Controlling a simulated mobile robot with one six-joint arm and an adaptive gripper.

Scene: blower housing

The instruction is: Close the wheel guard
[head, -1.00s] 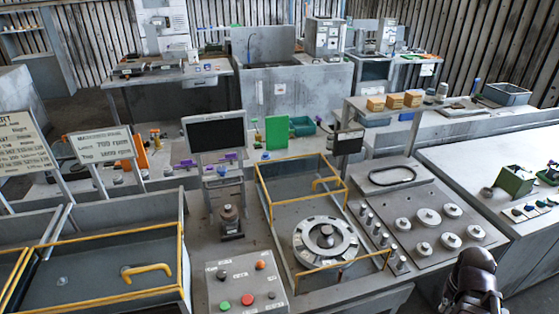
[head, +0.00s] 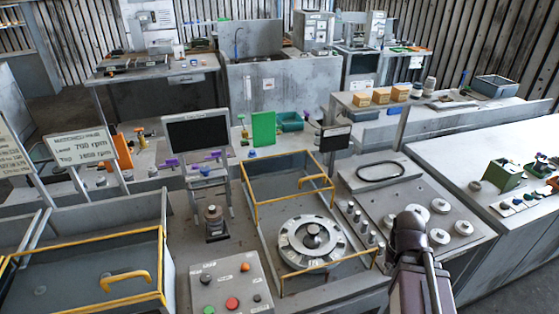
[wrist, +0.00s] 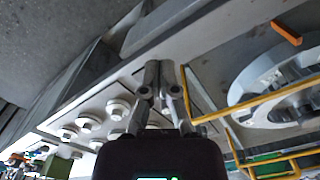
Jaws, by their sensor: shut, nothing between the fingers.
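The wheel guard (head: 262,187), a clear panel in a yellow frame with a yellow handle (head: 316,184), lies at the back of the middle bench station. The round grey wheel (head: 297,257) in front of it is uncovered. A low yellow bar runs along the station's front. My gripper (head: 408,220) is to the right of the wheel, above the knob panel, apart from the guard. In the wrist view my gripper (wrist: 162,90) is shut and empty, with the wheel (wrist: 245,92) and yellow bars to its right.
Metal knobs (head: 438,237) and a black belt ring (head: 381,163) are on the panel right of the wheel. A button box (head: 232,284) and a monitor (head: 198,134) stand to the left. Another yellow-framed cover (head: 80,268) is at far left.

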